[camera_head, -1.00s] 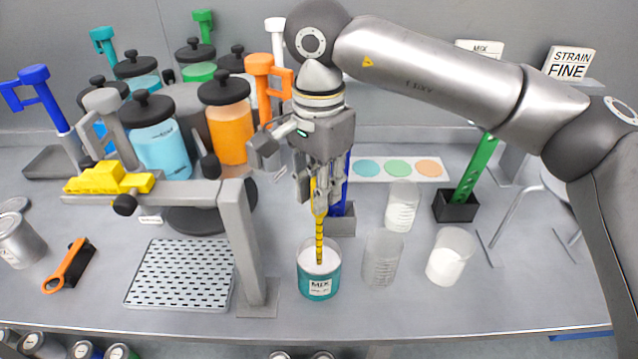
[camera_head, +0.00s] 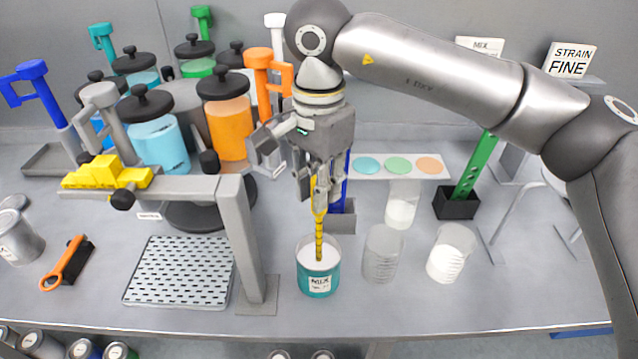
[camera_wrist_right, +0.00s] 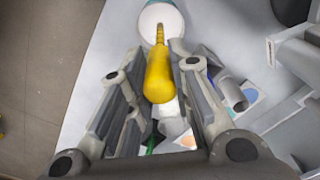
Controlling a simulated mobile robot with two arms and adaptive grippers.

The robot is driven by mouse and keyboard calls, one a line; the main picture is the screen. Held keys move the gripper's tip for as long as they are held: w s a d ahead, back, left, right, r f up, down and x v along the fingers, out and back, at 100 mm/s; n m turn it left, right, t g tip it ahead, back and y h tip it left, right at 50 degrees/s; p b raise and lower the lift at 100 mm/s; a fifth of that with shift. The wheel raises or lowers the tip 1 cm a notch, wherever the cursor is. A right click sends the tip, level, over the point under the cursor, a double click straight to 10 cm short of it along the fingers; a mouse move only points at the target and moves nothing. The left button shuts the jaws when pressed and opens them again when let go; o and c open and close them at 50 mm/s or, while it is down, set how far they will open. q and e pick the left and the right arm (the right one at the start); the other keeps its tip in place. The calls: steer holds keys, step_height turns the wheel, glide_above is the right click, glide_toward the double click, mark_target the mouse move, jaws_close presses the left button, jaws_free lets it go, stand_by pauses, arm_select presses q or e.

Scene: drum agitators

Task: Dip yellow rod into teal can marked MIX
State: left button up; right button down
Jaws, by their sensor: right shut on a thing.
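The yellow rod (camera_head: 319,237) hangs upright from my right gripper (camera_head: 318,197), which is shut on its upper end. The teal can marked MIX (camera_head: 320,284) stands on the bench below, its label facing front. The rod's lower end is inside the can's mouth, over or in the white contents; I cannot tell how deep. In the right wrist view the rod (camera_wrist_right: 160,75) runs between the fingers toward the round white mouth of the can (camera_wrist_right: 158,14). My left gripper is not in view.
Clear beakers (camera_head: 382,254) stand close right of the can. A grey post (camera_head: 244,240) with an arm stands to its left, beside a perforated tray (camera_head: 180,272). A blue rod in a grey holder (camera_head: 341,218) is just behind. Bench front is clear.

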steer(key=shift+f, duration=0.1)
step_height(320, 180, up, 15)
steer(key=p, duration=0.9)
steer(key=shift+f, duration=0.15)
steer(key=shift+w, duration=0.1)
steer(key=shift+f, duration=0.1)
